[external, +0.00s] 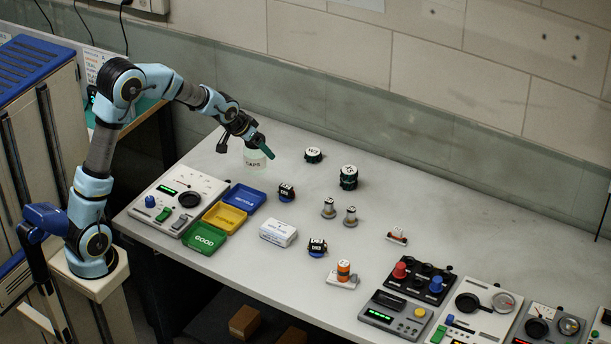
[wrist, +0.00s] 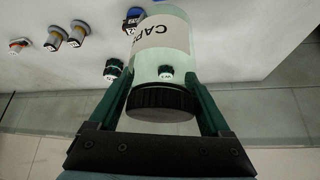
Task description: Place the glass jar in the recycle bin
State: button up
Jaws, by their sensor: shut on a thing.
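The glass jar (external: 255,158) is pale green and clear, with a paper label reading CAPS. In the wrist view the jar (wrist: 162,60) has its dark ridged lid toward my palm. My gripper (external: 261,149) is shut on the jar, and the green fingers (wrist: 161,88) flank it on both sides. The blue bin (external: 243,199), with white lettering that looks like RECYCLE, lies on the bench below and a little left of the jar in the external view. I cannot tell how far the jar is above the bench.
A yellow bin (external: 224,218) and a green bin (external: 205,239) marked GOOD adjoin the blue one. A control panel (external: 178,201) stands left of them. Several small servo parts and a white box (external: 278,232) stand to the right.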

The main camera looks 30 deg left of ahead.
aim_at(247, 167)
jog(key=shift+n, duration=0.3)
jog(key=s+a, duration=0.1)
jog(key=s+a+f, duration=0.1)
jog(key=s, duration=0.1)
jog(key=shift+a, duration=0.3)
notch_tip(247, 167, down, 5)
jog(key=shift+f+p, duration=0.1)
jog(key=shift+p, duration=0.5)
jog(key=shift+f+p, duration=0.45)
jog(key=shift+f, duration=1.75)
jog(key=shift+f, duration=0.2)
jog(key=o, duration=1.3)
